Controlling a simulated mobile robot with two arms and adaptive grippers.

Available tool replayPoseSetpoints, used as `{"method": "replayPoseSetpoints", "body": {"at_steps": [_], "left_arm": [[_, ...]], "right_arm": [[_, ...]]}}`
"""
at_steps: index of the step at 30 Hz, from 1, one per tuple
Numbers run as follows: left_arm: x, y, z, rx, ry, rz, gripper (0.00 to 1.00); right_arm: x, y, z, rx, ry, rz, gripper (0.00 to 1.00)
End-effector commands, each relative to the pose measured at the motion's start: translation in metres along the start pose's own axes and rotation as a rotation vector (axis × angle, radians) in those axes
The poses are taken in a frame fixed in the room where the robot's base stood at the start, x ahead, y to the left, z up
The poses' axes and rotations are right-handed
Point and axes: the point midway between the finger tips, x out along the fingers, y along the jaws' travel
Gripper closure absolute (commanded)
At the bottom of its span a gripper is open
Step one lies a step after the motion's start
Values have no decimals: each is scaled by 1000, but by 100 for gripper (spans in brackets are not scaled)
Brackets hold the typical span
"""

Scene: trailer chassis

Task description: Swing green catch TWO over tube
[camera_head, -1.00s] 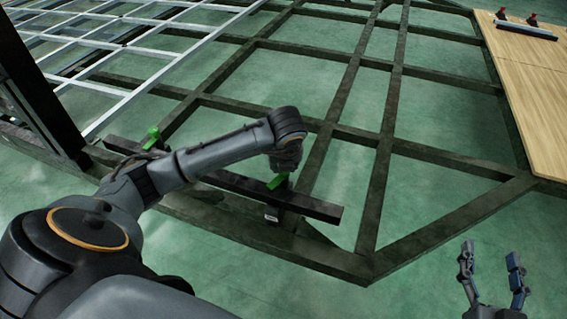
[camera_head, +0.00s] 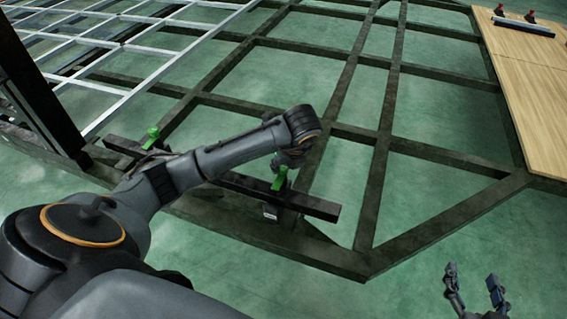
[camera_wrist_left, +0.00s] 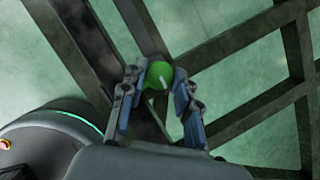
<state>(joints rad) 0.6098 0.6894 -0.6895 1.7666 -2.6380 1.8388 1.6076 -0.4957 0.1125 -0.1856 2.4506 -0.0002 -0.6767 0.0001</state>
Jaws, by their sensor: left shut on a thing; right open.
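A green catch (camera_head: 279,180) stands at the right part of a dark tube (camera_head: 322,208) that lies along the near edge of the frame. My left gripper (camera_head: 284,166) is shut on this catch. In the left wrist view the catch's round green end (camera_wrist_left: 158,75) sits between the two fingers of my left gripper (camera_wrist_left: 156,84). A second green catch (camera_head: 152,137) stands at the tube's left part, away from my grippers. No number can be read on either catch. My right gripper (camera_head: 475,284) is open and empty over the floor at the lower right.
The dark chassis frame (camera_head: 345,262) has crossing beams with open floor between them. A pale grid (camera_head: 110,87) lies at the upper left, near a dark upright post (camera_head: 35,85). A wooden board (camera_head: 535,95) lies at the right. The floor at the lower right is free.

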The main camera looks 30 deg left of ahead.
Motion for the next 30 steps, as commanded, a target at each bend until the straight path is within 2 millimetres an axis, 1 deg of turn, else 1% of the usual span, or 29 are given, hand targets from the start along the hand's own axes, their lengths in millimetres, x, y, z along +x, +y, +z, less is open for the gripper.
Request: {"method": "replayPoseSetpoints", "body": {"at_steps": [5,6,9,17,20,23,26,30], "left_arm": [[0,0,0,0,1,1,100],[0,0,0,0,1,1,65],[0,0,0,0,1,0,46],[0,0,0,1,0,0,46],[-3,0,0,1,0,-2,46],[-14,-1,0,1,0,-4,46],[-33,-1,0,3,-2,-7,46],[-66,-2,0,3,-3,-8,46]], "right_arm": [[0,0,0,0,0,0,40],[0,0,0,0,0,0,40],[0,0,0,0,1,0,40],[0,0,0,0,0,0,40],[0,0,0,0,-1,-1,40],[0,0,0,0,0,0,40],[0,0,0,0,0,0,40],[0,0,0,0,0,0,40]]}}
